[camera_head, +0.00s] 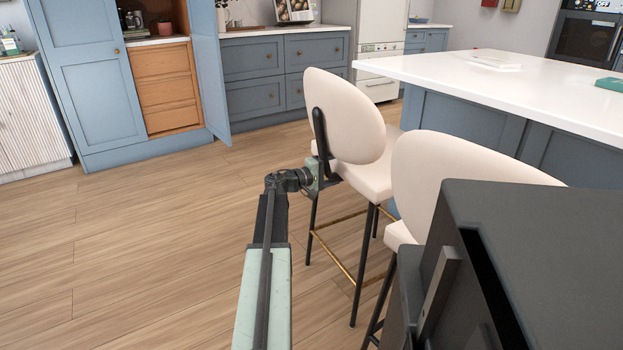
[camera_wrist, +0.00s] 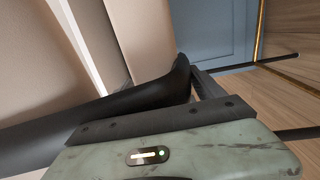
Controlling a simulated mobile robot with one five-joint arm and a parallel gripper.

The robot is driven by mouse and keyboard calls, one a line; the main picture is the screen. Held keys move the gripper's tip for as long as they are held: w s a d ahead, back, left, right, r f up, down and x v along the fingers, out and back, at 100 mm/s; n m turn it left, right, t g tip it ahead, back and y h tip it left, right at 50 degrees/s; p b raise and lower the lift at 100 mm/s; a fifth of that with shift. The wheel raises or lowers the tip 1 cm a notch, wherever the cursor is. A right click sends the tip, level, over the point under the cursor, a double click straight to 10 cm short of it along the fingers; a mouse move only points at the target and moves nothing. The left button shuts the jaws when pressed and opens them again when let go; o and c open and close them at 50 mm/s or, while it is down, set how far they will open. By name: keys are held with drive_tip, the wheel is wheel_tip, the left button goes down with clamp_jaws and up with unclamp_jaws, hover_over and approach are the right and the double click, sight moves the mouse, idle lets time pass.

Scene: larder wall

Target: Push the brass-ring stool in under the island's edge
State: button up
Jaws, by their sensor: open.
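The far stool (camera_head: 344,118) has a cream rounded back, black legs and a brass foot ring (camera_head: 330,256). It stands upright beside the island (camera_head: 465,75), its back facing the open floor. My gripper (camera_head: 331,181) is open at the lower rear of its back, by the black back support. In the wrist view, cream upholstery (camera_wrist: 45,70) and a dark curved support (camera_wrist: 125,103) lie close before my gripper (camera_wrist: 200,100). I cannot tell whether they touch. My arm hides part of the stool, and the seat's far edge is partly hidden by the near stool.
A second cream stool (camera_head: 450,170) stands close on the right, partly covered by my dark body. The wooden floor (camera_head: 150,250) is clear on the left. A blue cabinet door (camera_head: 211,70) stands open at the back. A book (camera_head: 490,60) lies on the island.

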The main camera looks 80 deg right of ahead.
drive_tip(key=v, duration=1.2)
drive_tip(key=shift+a, duration=0.1)
